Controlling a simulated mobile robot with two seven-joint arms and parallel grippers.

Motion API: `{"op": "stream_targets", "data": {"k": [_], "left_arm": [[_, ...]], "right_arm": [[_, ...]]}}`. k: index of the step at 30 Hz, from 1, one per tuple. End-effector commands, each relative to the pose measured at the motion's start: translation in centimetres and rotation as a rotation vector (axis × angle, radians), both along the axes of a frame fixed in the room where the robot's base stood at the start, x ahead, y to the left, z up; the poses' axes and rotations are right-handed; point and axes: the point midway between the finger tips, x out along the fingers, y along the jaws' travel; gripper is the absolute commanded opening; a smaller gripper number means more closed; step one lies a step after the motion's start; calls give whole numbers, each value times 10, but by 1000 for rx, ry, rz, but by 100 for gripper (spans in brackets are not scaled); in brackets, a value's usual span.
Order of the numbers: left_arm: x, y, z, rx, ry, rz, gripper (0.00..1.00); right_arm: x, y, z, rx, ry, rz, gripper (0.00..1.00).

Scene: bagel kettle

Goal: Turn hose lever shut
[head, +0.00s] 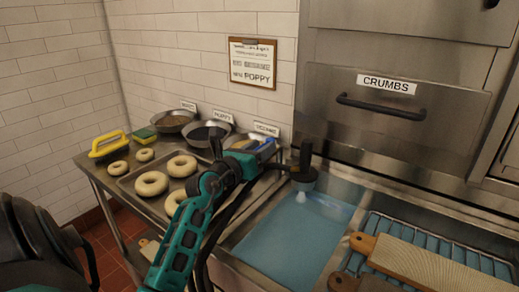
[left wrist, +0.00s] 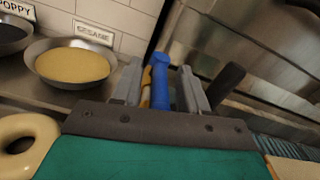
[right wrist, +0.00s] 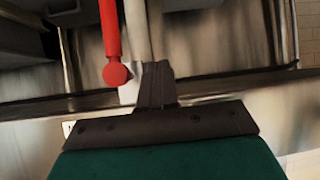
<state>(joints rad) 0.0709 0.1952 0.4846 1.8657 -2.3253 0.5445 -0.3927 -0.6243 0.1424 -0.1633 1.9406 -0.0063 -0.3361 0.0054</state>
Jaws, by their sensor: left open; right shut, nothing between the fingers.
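In the left wrist view, a blue lever (left wrist: 160,85) stands between the fingers of my open left gripper (left wrist: 160,92). I cannot tell whether either finger touches it. In the head view my left gripper is above the counter, beside the sesame bowl and left of a black spout (head: 305,165). A pale stream appears to fall from the spout into the blue water (head: 290,235) of the sink. My right gripper (right wrist: 155,85) is shut and empty, beside a hanging red lever (right wrist: 112,40) with a round end. The right gripper does not show in the head view.
Left of the sink, a tray (head: 125,186) holds several bagels. Topping bowls stand behind it, including the sesame bowl (left wrist: 78,65). A wire rack (head: 450,248) and wooden boards (head: 430,265) lie right of the sink. The crumbs drawer (head: 400,115) is at the back.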

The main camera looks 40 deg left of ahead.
Motion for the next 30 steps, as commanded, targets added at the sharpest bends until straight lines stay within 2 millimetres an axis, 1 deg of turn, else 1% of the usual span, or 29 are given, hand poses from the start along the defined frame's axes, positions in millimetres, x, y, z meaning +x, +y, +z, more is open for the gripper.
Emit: {"op": "stream_targets", "data": {"k": [2,15,30], "left_arm": [[0,0,0,0,0,0,41],[-1,0,0,0,0,0,0],[0,1,-1,0,1,-2,0]], "right_arm": [[0,0,0,0,0,0,0],[0,0,0,-1,0,1,0],[0,-1,-2,-2,1,0,0]]}}
